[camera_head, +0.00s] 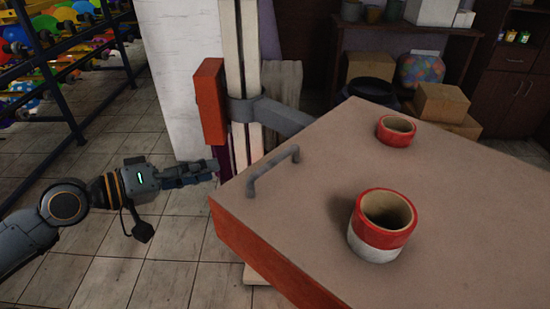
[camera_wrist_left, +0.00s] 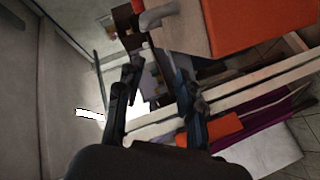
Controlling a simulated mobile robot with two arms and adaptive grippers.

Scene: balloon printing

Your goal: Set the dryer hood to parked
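The dryer hood appears to be the large box with a tan top (camera_head: 310,215) and orange sides. A grey arm (camera_head: 280,115) joins it to an upright post. A grey bar handle (camera_head: 272,171) stands on its top near the left edge. My left gripper (camera_head: 208,170) is just left of the hood's left corner, short of the handle and apart from it. In the left wrist view its fingers (camera_wrist_left: 158,82) are spread with nothing held between them. The hood's orange side (camera_wrist_left: 255,25) shows at upper right there. My right gripper is out of view.
The pale post (camera_head: 241,60) carries an orange block (camera_head: 210,102). A balloon rack (camera_head: 60,70) stands at left. Cardboard boxes (camera_head: 440,102) are behind. Tiled floor (camera_head: 110,160) at left is clear.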

